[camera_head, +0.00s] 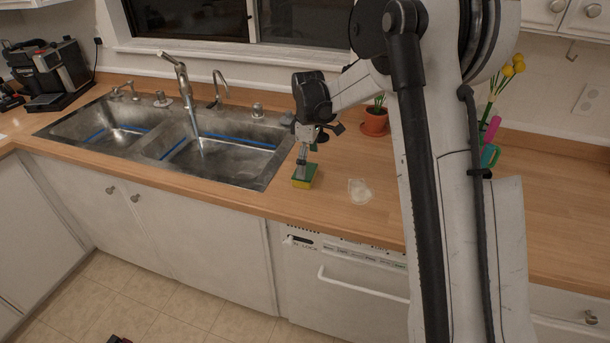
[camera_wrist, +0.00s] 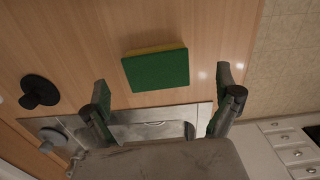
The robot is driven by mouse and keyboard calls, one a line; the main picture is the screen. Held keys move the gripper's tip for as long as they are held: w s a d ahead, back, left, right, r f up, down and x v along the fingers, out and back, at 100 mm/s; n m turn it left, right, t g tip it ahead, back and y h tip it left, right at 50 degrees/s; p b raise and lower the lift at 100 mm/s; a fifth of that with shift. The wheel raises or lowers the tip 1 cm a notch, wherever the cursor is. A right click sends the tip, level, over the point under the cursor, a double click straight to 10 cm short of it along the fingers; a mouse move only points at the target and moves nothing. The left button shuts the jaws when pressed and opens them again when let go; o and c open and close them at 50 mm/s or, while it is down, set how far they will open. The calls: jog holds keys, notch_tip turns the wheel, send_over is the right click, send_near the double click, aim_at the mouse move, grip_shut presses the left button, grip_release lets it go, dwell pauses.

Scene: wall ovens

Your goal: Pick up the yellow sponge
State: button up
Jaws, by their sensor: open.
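The sponge (camera_head: 304,177) lies on the wooden counter just right of the sink. It is yellow with a green layer on top. In the wrist view its green face (camera_wrist: 157,70) is toward the camera, with a thin yellow edge along the upper side. My gripper (camera_head: 304,158) points down over the sponge in the head view and partly hides it. In the wrist view my gripper (camera_wrist: 163,86) is open and empty, its green-padded fingers apart. The sponge lies ahead of the gap between them. Whether a fingertip touches it, I cannot tell.
The steel sink (camera_head: 268,178) with its faucet (camera_head: 182,80) is left of the sponge. A small clear dish (camera_head: 360,191) sits to the right on the counter (camera_head: 335,212). A potted plant (camera_head: 374,122) stands farther back. A dark round object (camera_wrist: 39,91) is left in the wrist view.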

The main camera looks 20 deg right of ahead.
aim_at(307, 171)
jog(key=shift+w+f+p, duration=0.2)
jog(key=shift+f, duration=1.15)
jog(key=shift+w+f+p, duration=0.15)
jog(key=shift+w+f, duration=0.05)
jog(key=shift+f, duration=1.1)
jog(key=c, duration=1)
